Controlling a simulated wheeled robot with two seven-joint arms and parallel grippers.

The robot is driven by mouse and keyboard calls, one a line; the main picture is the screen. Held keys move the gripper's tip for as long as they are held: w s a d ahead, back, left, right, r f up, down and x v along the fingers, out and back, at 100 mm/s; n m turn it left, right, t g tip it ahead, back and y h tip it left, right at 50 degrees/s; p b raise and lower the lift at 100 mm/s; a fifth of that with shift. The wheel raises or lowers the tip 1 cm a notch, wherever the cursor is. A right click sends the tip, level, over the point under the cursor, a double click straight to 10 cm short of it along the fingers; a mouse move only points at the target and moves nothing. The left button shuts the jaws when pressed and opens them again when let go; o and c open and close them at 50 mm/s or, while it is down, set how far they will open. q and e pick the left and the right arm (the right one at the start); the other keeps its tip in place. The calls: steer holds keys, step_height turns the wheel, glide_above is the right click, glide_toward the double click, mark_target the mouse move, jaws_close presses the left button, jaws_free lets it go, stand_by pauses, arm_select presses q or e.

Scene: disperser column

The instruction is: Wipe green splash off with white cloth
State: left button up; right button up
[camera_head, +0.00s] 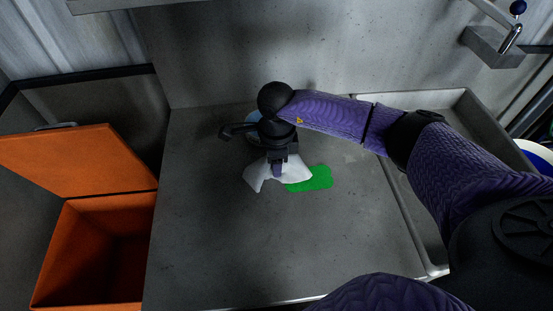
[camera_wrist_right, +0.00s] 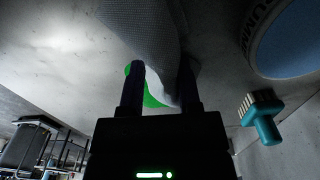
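The white cloth (camera_head: 262,175) is bunched under my right gripper (camera_head: 278,168) and touches or hovers just over the grey worktop; the exact gap cannot be told. In the right wrist view the cloth (camera_wrist_right: 145,30) runs between the two fingers of the gripper (camera_wrist_right: 160,78), which are shut on it. The green splash (camera_head: 318,179) lies flat on the worktop just right of the cloth, and the cloth covers its left edge. Part of the splash (camera_wrist_right: 152,99) shows between the fingers in the wrist view. My left gripper is not in view.
A grey sink basin (camera_head: 455,112) lies right of the worktop (camera_head: 215,240). An open orange bin (camera_head: 72,255) stands to the left. The wrist view shows a teal brush (camera_wrist_right: 263,121) and a blue round container (camera_wrist_right: 287,45). The front worktop is clear.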

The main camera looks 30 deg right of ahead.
steer(key=o, duration=0.7)
steer(key=shift+f+b, duration=1)
steer(key=shift+f, duration=0.25)
jaws_close()
steer(key=shift+r, duration=0.1)
